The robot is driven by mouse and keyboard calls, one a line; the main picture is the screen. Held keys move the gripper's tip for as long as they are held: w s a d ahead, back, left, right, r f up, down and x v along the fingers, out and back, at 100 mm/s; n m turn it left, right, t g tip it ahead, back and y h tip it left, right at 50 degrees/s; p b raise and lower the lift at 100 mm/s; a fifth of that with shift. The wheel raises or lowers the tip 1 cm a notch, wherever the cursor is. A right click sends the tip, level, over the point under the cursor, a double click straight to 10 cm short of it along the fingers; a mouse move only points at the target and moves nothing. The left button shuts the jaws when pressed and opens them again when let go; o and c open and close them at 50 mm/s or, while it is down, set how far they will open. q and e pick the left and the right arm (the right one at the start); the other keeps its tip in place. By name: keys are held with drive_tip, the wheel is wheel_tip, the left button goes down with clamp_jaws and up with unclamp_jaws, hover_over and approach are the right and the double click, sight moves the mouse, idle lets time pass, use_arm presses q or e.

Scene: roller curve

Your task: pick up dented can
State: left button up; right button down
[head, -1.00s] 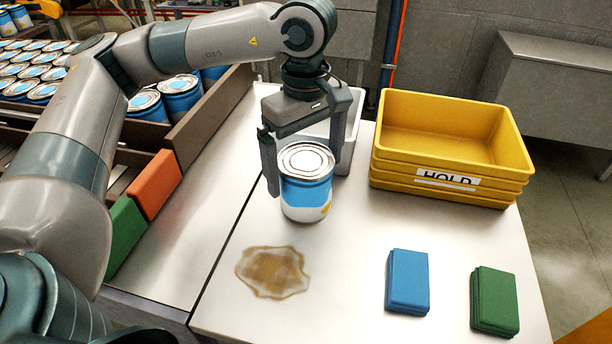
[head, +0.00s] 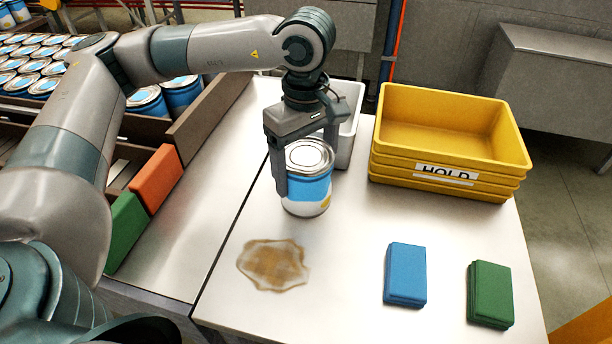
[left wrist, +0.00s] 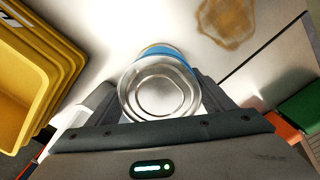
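The can (head: 308,188), blue and white with a silver lid, stands upright on the pale table. In the left wrist view the can (left wrist: 160,88) sits between the fingers, seen from its lid. No dent is clear from these sides. My left gripper (head: 305,165) is above and around it, one finger on each side, close against its wall. The fingers look shut on the can. My right gripper is in neither view.
A yellow HOLD crate stack (head: 450,186) stands right of the can. A white bin (head: 347,140) is behind it. A brown stain (head: 273,265), a blue block (head: 406,274) and a green block (head: 491,293) lie in front. Racks of several cans are at left.

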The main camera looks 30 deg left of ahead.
sight(307, 155)
use_arm(q)
drive_tip(key=shift+r, duration=0.2)
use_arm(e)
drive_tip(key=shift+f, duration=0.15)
use_arm(q)
drive_tip(key=shift+r+b, duration=0.25)
drive_tip(key=shift+b, duration=0.1)
wheel_tip(307, 155, up, 3)
drive_tip(key=shift+d+r+b, duration=0.1)
drive_tip(key=shift+d+b, duration=0.05)
drive_tip(key=shift+b, duration=0.8)
drive_tip(key=s+d+r+b, duration=0.3)
drive_tip(key=s+d+r, duration=0.4)
drive_tip(key=d, duration=0.1)
drive_tip(key=shift+s+d+b, duration=0.2)
drive_tip(key=shift+s+b, duration=0.15)
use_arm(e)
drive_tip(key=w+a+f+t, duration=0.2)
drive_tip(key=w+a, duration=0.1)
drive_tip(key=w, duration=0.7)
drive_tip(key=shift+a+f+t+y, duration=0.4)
use_arm(q)
drive_tip(key=shift+s, duration=0.1)
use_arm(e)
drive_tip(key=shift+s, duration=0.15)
